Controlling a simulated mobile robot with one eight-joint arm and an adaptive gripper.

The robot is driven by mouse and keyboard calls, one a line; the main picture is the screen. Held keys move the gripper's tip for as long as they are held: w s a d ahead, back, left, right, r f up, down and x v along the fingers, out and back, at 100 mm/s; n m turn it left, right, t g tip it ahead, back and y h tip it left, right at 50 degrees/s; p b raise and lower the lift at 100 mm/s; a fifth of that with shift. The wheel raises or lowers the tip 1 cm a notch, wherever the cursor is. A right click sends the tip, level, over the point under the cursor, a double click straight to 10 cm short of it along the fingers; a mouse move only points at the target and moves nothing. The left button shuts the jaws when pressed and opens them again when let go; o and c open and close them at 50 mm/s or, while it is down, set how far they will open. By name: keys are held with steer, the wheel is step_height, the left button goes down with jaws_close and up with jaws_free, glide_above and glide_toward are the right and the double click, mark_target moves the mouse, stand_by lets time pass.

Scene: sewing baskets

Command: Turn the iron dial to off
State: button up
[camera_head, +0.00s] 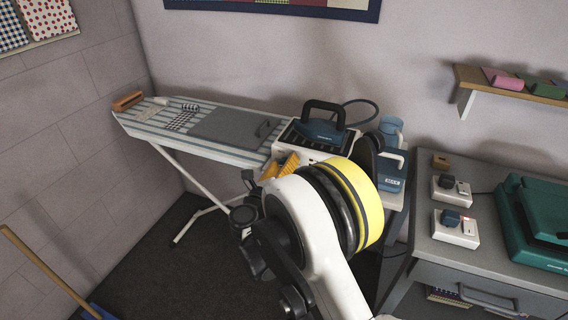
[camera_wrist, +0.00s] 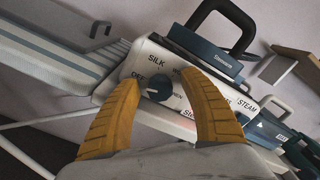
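The iron dial (camera_wrist: 159,87) is a dark blue round knob with a pale mark, on the white front panel of the iron station (camera_wrist: 150,48). The panel carries words around the dial; SILK and STEAM are readable, and a word at the left is partly covered. I cannot tell exactly which word the mark faces. My gripper (camera_wrist: 159,78) has its yellow-orange fingers apart, one on each side of the dial in this view. Contact with the dial cannot be made out. In the head view my gripper (camera_head: 283,165) is at the station's front, and my arm hides the dial.
The blue iron (camera_head: 320,131) with a black handle rests on top of the station. A striped ironing board (camera_head: 220,129) extends left. A blue-and-white device (camera_head: 391,178) stands close at right. A grey cabinet (camera_head: 432,242) with small boxes and a green case (camera_head: 535,215) is farther right.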

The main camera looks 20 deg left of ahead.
steer(key=s, duration=0.8)
steer(key=shift+a, duration=0.3)
steer(key=w+d+r+m+g+h, duration=0.1)
steer(key=w+d+r+m+g, duration=0.15)
steer(key=d+m, duration=0.45)
steer(key=w+d+r+m+g+h, duration=0.2)
steer(key=d+r+m, duration=0.2)
steer(key=d, duration=0.6)
steer(key=s+d+r+m+g, duration=0.2)
steer(key=s+d+m, duration=0.1)
steer(key=d+m, duration=0.25)
steer(key=s+d+r+m+g, duration=0.1)
steer(key=s+d+r+m, duration=0.1)
steer(key=d+m, duration=0.4)
steer(key=s+d+m+g+y, duration=0.1)
steer(key=s+d+m, duration=0.3)
steer(key=s+m, duration=0.2)
steer(key=s+d+m+g+y, duration=0.1)
steer(key=s+d+m, duration=0.3)
steer(key=s+m, duration=0.3)
steer(key=s+d+f+m+g+y, duration=0.1)
steer(key=s+d+m+y, duration=0.1)
steer(key=s+d+m, duration=0.3)
steer(key=s+m, duration=0.2)
steer(key=s, duration=0.2)
steer(key=shift+s, duration=0.15)
